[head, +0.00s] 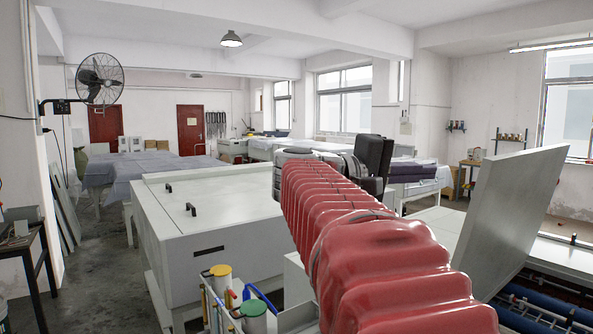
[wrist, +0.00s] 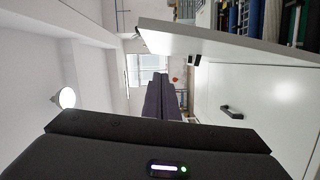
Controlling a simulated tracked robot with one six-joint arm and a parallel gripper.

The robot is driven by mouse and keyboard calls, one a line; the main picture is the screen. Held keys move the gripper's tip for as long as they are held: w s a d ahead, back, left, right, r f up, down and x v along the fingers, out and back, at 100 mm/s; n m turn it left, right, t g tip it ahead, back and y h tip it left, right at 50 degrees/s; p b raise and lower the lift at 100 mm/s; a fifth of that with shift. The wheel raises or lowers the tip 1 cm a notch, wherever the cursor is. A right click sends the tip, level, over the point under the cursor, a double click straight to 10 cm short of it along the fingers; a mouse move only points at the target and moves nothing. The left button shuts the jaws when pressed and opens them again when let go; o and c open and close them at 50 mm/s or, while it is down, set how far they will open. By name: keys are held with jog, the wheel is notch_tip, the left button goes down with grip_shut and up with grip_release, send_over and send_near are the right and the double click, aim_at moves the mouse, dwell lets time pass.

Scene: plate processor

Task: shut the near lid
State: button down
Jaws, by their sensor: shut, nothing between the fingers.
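A pale grey lid (head: 508,215) stands raised and tilted at the right of the head view, above an open bay with blue rollers (head: 540,312). What seems to be the same raised lid (wrist: 225,45) crosses the upper right of the wrist view. My gripper (head: 374,154) is at the end of my red-sleeved arm, left of the raised lid and apart from it. Its dark body (wrist: 160,132) fills the bottom of the wrist view. It is shut and empty. My arm hides part of the machine around the lid's foot.
A flat white panel with a black handle (wrist: 231,112) lies at the right of the wrist view. A large white machine (head: 215,235) with a flat top stands at left. Yellow and green-topped containers (head: 221,271) stand in front of it. Cloth-covered tables (head: 150,168) stand farther back.

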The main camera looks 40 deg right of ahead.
jog(key=s+d+f, duration=0.1)
jog(key=s+d, duration=0.5)
jog(key=d, duration=0.2)
jog(key=shift+s, duration=0.4)
jog(key=shift+s+a, duration=0.1)
dwell(0.4)
